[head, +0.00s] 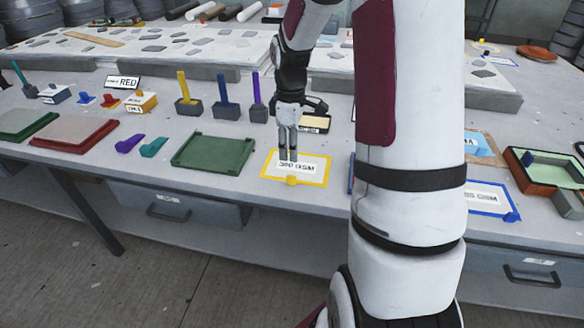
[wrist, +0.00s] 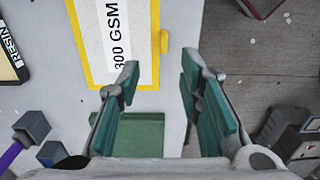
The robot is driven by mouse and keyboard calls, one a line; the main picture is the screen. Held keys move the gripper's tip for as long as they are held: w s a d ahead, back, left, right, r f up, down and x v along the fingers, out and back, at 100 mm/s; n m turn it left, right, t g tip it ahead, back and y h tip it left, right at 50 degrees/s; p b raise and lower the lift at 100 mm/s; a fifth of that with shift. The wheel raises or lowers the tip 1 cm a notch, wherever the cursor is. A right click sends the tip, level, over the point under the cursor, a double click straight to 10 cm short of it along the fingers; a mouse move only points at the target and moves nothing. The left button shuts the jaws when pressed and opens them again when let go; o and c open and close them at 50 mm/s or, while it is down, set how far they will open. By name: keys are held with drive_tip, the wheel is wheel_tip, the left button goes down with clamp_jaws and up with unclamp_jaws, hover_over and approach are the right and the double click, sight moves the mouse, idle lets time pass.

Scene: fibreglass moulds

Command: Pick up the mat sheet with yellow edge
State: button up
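The mat sheet with yellow edge (head: 310,177) lies flat on the table, white with a "300 GSM" label. A small yellow tab (head: 292,181) sits at its front edge. In the wrist view the sheet (wrist: 92,60) is at the upper left, with the tab (wrist: 164,41) at its right edge. My gripper (head: 288,159) points down over the sheet's rear part in the head view. In the wrist view my gripper (wrist: 158,75) has its teal-padded fingers apart, with nothing between them. The exact height of the fingertips above the sheet is hard to tell.
A green tray (head: 213,153) lies left of the sheet. Holders with yellow, blue and purple handles (head: 256,88) stand behind. A blue-edged sheet (head: 490,200) lies to the right, partly behind my arm. The table's front edge is close to the yellow-edged sheet.

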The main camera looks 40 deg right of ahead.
hover_over(289, 176)
drive_tip(key=f, duration=0.5)
drive_tip(key=shift+d, duration=0.3)
drive_tip(key=shift+a+f+b, duration=0.15)
drive_tip(key=shift+f, duration=1.15)
drive_tip(key=shift+a+f+b, duration=0.15)
drive_tip(key=shift+f, duration=1.15)
clamp_jaws()
